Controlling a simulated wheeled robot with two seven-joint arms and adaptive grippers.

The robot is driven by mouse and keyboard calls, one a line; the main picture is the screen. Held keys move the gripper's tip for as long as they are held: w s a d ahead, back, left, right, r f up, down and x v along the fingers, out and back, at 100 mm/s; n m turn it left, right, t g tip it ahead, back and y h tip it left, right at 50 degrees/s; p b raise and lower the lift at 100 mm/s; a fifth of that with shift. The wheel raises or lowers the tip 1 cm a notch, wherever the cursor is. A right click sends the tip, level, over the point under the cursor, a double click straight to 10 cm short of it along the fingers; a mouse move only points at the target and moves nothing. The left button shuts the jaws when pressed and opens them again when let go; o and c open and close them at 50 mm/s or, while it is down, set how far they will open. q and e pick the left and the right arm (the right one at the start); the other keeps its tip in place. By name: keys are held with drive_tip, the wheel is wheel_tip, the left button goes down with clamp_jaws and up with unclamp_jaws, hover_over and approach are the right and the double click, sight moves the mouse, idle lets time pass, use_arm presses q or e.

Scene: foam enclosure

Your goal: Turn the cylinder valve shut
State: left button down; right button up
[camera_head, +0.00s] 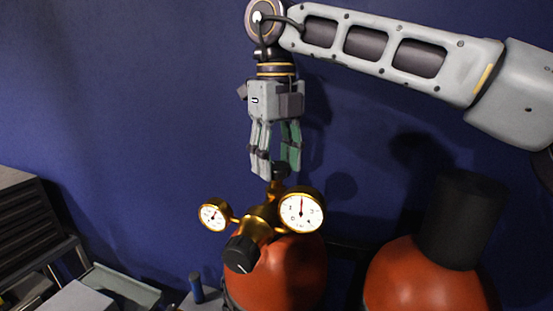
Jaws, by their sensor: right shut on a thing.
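A red gas cylinder (290,275) stands at the bottom centre of the head view. A brass regulator (262,222) sits on its top, with a small gauge (214,215) on the left, a larger gauge (301,209) on the right and a black knob (240,255) in front. The dark cylinder valve (279,172) rises above the regulator. My right gripper (274,169) comes down from above with its fingers around the valve's top. It is shut on the valve, whose upper part is partly hidden between the fingers. My left gripper is out of view.
A second red cylinder (425,280) with a black cap (461,220) stands at the right. A dark shelf unit (30,235) and a grey tray (118,285) are at the lower left. A small blue cylinder (197,288) stands beside the red cylinder. A plain blue wall is behind.

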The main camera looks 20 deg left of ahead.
sight(276, 165)
drive_tip(key=m, duration=0.4)
drive_tip(key=shift+m+b, duration=0.3)
drive_tip(key=shift+r+m+b, duration=0.1)
drive_tip(key=shift+m+b, duration=0.2)
drive_tip(key=shift+m, duration=1.8)
drive_tip(key=o, duration=1)
wheel_tip(276, 165, up, 10)
drive_tip(key=shift+a+r, duration=0.1)
drive_tip(key=shift+r, duration=0.75)
